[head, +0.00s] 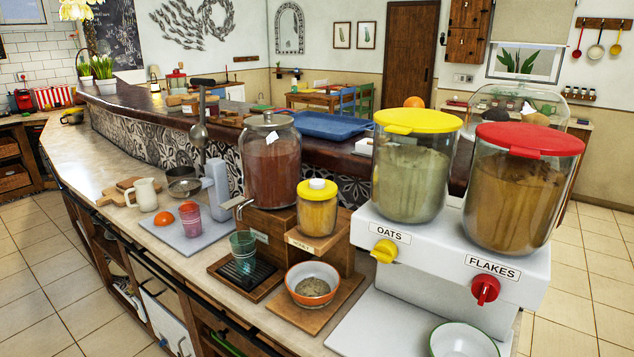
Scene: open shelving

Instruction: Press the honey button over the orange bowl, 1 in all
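The honey jar (317,214) has a yellow lid and amber contents. It stands on a wooden stand with a small label reading honey. A white button (318,184) sits on top of the lid. The orange bowl (313,300) is orange outside and white inside, with greyish-brown food in it. It rests on a wooden board (345,303) in front of and below the honey jar. Neither of my grippers is in view.
Large oats (410,180) and flakes (512,205) dispensers stand to the right, with a white bowl (463,342) below. A tall glass drink dispenser (270,170) stands left of the honey, with a green glass (243,248) before it. Counter further left is partly clear.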

